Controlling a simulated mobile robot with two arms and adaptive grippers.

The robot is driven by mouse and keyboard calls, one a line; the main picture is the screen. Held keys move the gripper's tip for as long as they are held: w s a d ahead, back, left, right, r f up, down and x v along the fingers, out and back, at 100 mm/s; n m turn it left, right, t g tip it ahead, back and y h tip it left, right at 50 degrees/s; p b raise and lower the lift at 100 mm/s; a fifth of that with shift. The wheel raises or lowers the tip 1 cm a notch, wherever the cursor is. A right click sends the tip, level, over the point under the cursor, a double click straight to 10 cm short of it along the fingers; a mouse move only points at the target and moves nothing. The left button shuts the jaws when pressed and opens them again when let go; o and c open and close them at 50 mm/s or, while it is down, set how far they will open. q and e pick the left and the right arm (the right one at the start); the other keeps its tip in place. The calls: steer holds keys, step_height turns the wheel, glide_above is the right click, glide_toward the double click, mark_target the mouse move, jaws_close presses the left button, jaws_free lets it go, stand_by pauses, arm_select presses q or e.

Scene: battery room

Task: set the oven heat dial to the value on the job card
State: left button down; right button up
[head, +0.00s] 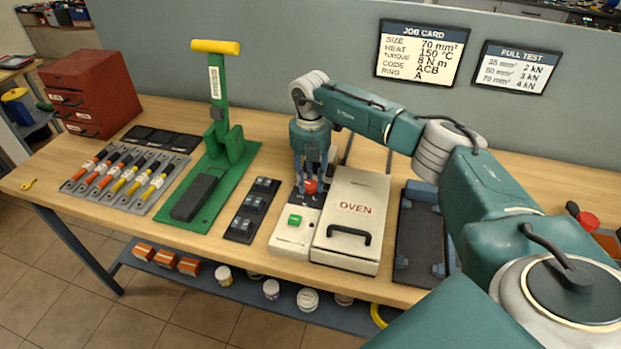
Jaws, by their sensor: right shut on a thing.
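The white oven (344,235) stands on the bench with its lid shut, a dark handle at the front and the word OVEN on top. Its control panel (290,240) is on the left side and carries a green button (295,219). A red dial (310,187) sits at the back of this panel. My right gripper (308,187) points down from above and is shut on the red dial. The dial's scale and pointer are hidden or too small to read. The job card (420,54) on the wall reads HEAT 150 °C. My left gripper is out of view.
A green press (226,150) with a yellow handle stands left of the oven. A black switch block (252,211) lies between them. A rack of cables (128,181) and a red drawer cabinet (87,91) are further left. A dark tray (419,244) lies right of the oven.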

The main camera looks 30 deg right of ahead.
mark_target(309, 186)
steer(key=shift+s+a+f+m, duration=0.15)
steer(key=shift+s+a+m, duration=0.05)
steer(key=shift+m, duration=0.3)
steer(key=shift+f, duration=0.1)
steer(key=o, duration=1.2)
steer(key=shift+a, duration=0.1)
steer(key=shift+c, duration=0.2)
steer(key=shift+r, duration=0.2)
steer(key=shift+w+r, duration=0.1)
steer(key=shift+r, duration=0.45)
step_height(309, 186, up, 11)
steer(key=shift+f, duration=0.15)
